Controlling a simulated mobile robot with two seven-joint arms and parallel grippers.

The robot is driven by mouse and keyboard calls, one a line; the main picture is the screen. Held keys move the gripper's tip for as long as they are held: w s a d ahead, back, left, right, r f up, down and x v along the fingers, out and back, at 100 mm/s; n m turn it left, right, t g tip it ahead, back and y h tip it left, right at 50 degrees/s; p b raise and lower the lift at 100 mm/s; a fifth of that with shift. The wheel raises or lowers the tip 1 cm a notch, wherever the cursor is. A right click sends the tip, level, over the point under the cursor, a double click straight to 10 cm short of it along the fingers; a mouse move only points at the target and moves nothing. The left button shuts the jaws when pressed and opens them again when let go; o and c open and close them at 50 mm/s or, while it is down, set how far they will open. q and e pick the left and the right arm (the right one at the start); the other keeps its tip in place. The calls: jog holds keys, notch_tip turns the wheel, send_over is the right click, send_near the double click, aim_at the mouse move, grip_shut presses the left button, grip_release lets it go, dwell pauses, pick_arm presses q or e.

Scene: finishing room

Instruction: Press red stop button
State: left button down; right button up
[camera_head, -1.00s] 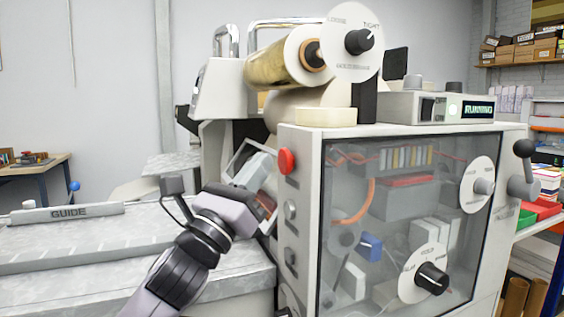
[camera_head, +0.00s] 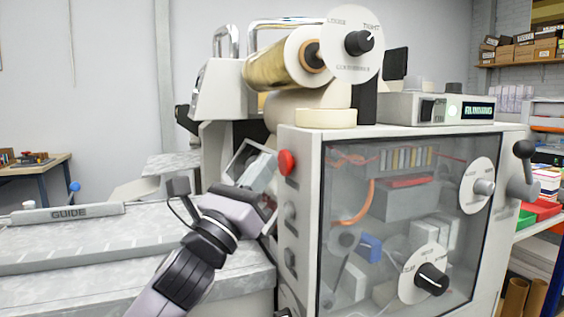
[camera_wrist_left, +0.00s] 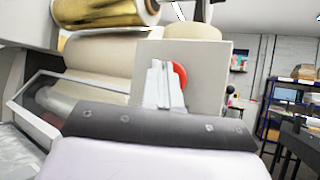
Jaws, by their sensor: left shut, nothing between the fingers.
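The red stop button (camera_head: 286,162) is a round red knob on the upper left edge of the machine's front housing (camera_head: 300,145). My left gripper (camera_head: 268,163) is just left of the button in the head view, its fingers shut and empty, pointing up towards it. In the left wrist view the shut fingers (camera_wrist_left: 160,85) stand in front of the red button (camera_wrist_left: 179,75) and hide its left part. I cannot tell whether the fingertips touch it. My right gripper is not in view.
Below the button are smaller grey knobs (camera_head: 290,211). A gold foil roll (camera_head: 275,66) and a dial (camera_head: 355,42) are above. A lit display (camera_head: 478,110) sits on top. A clear panel (camera_head: 400,220) covers the front. The metal guide table (camera_head: 100,245) lies left.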

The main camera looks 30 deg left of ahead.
pick_arm(q)
jog(key=shift+w+d, duration=0.25)
jog(key=shift+w, duration=0.05)
dwell(0.9)
jog(key=shift+s, duration=0.1)
jog(key=shift+s+a, duration=0.5)
jog(key=shift+s+a, duration=1.65)
jog(key=shift+s, duration=0.3)
